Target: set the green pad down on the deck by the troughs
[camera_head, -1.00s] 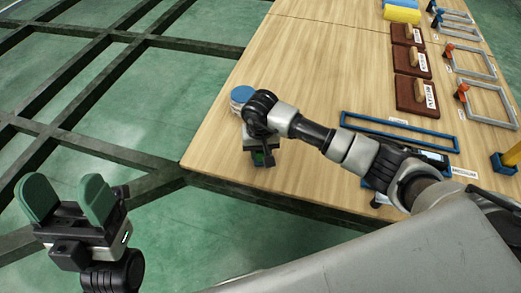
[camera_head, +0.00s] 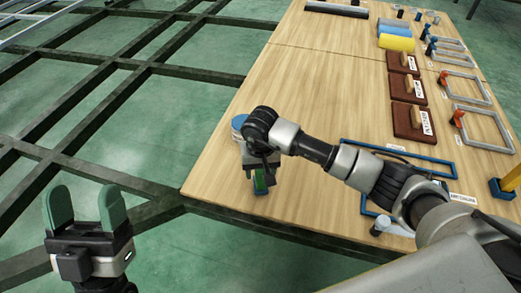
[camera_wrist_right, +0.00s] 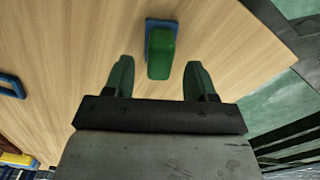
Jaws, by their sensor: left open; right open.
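The green pad (camera_head: 261,183) is at the near left part of the wooden deck (camera_head: 310,90), partly hidden by my right gripper. In the right wrist view the pad (camera_wrist_right: 160,55) has a blue base and sits between and just beyond the open fingertips, with gaps on both sides. My right gripper (camera_wrist_right: 158,72) points down at it and is open; in the head view this gripper (camera_head: 259,172) is largely hidden by its wrist. My left gripper (camera_head: 86,205) is open and empty, its green fingers upright, left of the deck. I cannot tell which things are the troughs.
Blue-topped round pieces (camera_head: 239,122) stand behind my right wrist. A blue rectangular frame (camera_head: 450,170) lies under my right arm. The deck's middle left is clear.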

